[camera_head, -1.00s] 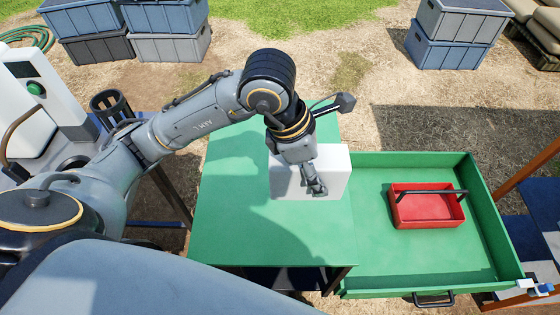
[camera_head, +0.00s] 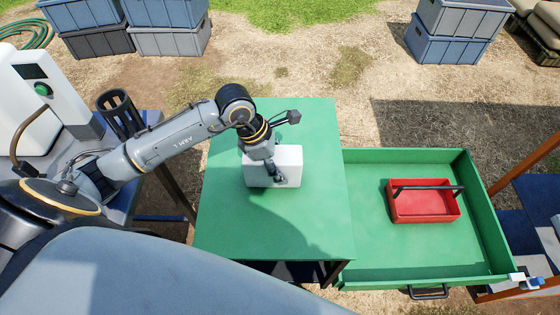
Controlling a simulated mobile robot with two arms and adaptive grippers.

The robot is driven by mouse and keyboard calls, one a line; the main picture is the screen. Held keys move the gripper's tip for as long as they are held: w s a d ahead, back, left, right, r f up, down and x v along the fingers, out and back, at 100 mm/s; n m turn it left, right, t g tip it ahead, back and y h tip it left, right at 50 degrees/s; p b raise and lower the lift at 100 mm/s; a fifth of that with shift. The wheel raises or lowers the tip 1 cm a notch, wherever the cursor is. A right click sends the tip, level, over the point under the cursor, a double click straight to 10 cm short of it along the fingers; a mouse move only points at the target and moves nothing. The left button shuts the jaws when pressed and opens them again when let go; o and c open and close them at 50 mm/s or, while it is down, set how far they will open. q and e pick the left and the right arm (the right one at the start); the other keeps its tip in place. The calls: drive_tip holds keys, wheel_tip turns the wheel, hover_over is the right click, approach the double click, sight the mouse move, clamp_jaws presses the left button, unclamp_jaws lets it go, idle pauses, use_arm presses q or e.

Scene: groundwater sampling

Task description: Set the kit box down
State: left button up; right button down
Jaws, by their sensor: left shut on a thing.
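The kit box (camera_head: 289,168) is a white, plain box over the middle of the green table (camera_head: 235,220). My left gripper (camera_head: 281,181) is shut on the kit box, with its fingers in front of the box's near side. Part of the box is hidden behind the gripper. I cannot tell whether the box touches the table top or hangs just above it. My right gripper is not in view.
A green drawer tray (camera_head: 375,262) joins the table's right side and holds a red caddy (camera_head: 420,207) with a dark handle. A white machine (camera_head: 40,95) stands at the left. Grey-blue crates (camera_head: 170,30) stand at the back. The table's front is clear.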

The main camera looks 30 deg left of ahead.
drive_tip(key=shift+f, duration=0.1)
use_arm(q)
drive_tip(key=shift+f, duration=0.2)
drive_tip(key=o, duration=1.3)
drive_tip(key=shift+r, duration=0.1)
drive_tip(key=shift+o, duration=1.1)
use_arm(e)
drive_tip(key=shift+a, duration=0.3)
use_arm(q)
drive_tip(key=shift+r, duration=0.15)
drive_tip(key=b+v, duration=0.1)
drive_tip(key=v, duration=1.1)
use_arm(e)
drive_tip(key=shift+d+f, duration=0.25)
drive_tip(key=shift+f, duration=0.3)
